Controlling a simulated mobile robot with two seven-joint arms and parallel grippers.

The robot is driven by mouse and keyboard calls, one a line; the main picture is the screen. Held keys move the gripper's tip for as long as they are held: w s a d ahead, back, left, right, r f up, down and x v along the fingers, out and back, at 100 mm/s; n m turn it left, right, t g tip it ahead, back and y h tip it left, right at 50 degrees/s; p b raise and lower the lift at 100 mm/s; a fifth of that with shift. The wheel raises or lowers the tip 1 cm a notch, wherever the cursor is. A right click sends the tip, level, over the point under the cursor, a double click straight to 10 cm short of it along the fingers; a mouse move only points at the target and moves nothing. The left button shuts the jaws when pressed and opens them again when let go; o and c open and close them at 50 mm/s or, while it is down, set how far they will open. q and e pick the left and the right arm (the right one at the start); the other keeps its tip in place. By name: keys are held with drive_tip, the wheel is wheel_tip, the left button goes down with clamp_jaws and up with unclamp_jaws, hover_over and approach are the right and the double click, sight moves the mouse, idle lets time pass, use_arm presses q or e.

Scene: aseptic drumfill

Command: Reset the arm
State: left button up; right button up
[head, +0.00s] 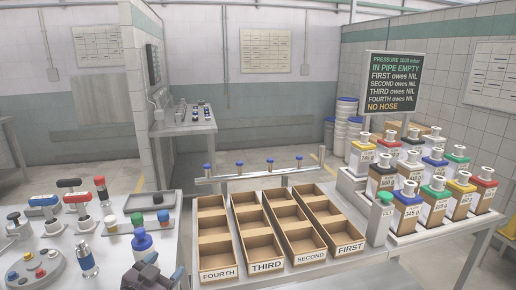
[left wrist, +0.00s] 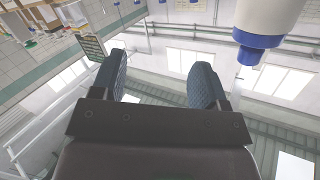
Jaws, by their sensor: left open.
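My left gripper (head: 152,270) is low in the head view, at the front edge of the left table. In the left wrist view its two dark, ridged fingers (left wrist: 160,65) stand apart with nothing between them. A white bottle with a blue cap (head: 142,243) stands just behind the gripper in the head view. A white body with a blue cap and nozzle (left wrist: 262,30) shows at the upper right of the left wrist view, outside the fingers. My right gripper is in neither view.
The left table holds levers, a control box (head: 35,268), a metal cylinder (head: 87,260) and a grey tray (head: 150,202). Labelled cardboard bins (head: 267,266) and several capped containers (head: 436,205) fill the right table. A sign (head: 393,82) stands behind them.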

use_arm(q)
drive_tip(key=s+a+f+n+g+y+b, duration=0.1)
drive_tip(key=s+a+f+n+g+y, duration=0.1)
drive_tip(key=s+f, duration=0.9)
drive_tip(key=s+a+f+n+g+y+b, duration=0.1)
drive_tip(key=s+a+f+n+g+y, duration=0.1)
drive_tip(key=s+f, duration=1)
drive_tip(key=s+a+n, duration=0.1)
drive_tip(key=s, duration=0.3)
drive_tip(key=shift+s+n+g, duration=0.3)
drive_tip(key=shift+s+g, duration=0.05)
drive_tip(key=shift+g, duration=0.05)
drive_tip(key=shift+d, duration=0.1)
